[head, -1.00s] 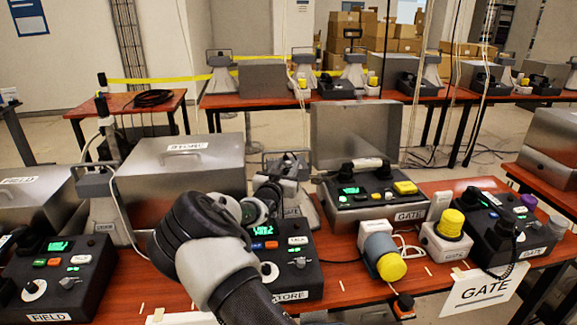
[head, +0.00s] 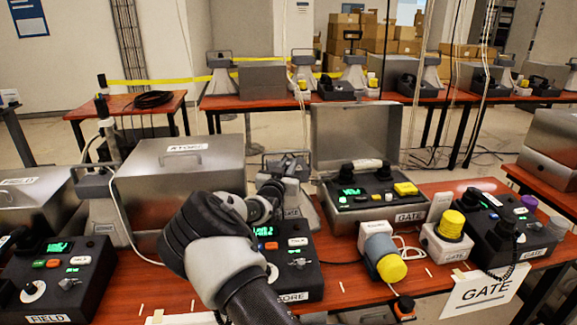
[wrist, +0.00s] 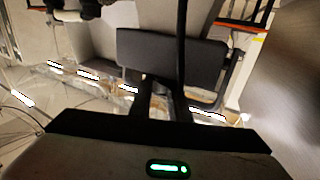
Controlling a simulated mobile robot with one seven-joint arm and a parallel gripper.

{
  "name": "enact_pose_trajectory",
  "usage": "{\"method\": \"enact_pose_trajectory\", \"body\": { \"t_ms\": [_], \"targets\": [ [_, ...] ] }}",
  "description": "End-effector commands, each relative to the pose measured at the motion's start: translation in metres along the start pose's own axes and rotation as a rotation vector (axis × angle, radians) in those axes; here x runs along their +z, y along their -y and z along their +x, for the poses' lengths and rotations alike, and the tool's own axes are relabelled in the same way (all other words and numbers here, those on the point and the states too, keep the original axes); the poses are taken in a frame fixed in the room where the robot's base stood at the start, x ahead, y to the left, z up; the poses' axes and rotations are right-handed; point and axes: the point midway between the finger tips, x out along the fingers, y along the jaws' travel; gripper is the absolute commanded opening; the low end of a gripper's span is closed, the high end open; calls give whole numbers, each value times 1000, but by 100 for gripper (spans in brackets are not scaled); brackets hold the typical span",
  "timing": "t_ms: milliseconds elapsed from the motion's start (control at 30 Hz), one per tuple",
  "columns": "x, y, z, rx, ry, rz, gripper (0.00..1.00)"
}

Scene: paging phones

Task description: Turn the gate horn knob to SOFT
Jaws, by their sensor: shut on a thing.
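The gate horn (head: 307,217) is a grey horn with a GATE label, standing at the middle of the near table behind the STORE panel. My gripper (head: 272,192) reaches the upper left part of this horn, its fingers at the horn's back. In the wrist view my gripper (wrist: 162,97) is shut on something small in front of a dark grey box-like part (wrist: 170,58). This fits the gate horn knob, but the fingers hide most of it. The knob's pointer and its SOFT mark cannot be read in either view.
The STORE panel (head: 312,270) lies close under my wrist. A metal case (head: 170,205) stands to the left.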

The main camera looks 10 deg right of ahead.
Motion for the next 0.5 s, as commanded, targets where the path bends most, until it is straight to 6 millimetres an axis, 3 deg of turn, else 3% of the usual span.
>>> {"method": "enact_pose_trajectory", "body": {
  "t_ms": [500],
  "targets": [
    [1,-5,2,-270,6,7,0]
  ]
}}
